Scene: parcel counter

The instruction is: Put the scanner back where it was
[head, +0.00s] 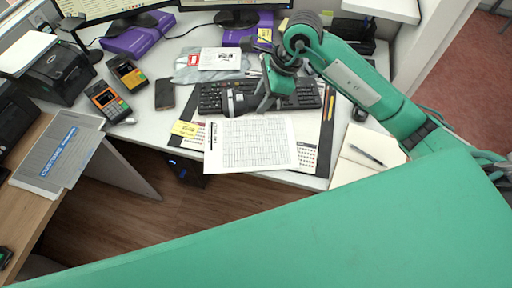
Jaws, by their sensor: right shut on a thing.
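My right gripper (262,104) is over the keyboard in the middle of the desk, its fingers pointing down. It is shut on the scanner, a small dark and pale-grey thing (238,101) at the left of the fingers. The scanner is partly hidden by the gripper, and I cannot tell whether it touches the keyboard. A black stand (75,27) with a thin stem is at the back left. My left gripper is out of view.
A keyboard (209,97) and a printed sheet (249,145) lie around the gripper. Two card terminals (108,101) (127,72) and a dark phone (165,94) are to the left. An open notebook (362,156) lies right. Monitors and purple boxes (138,36) line the back.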

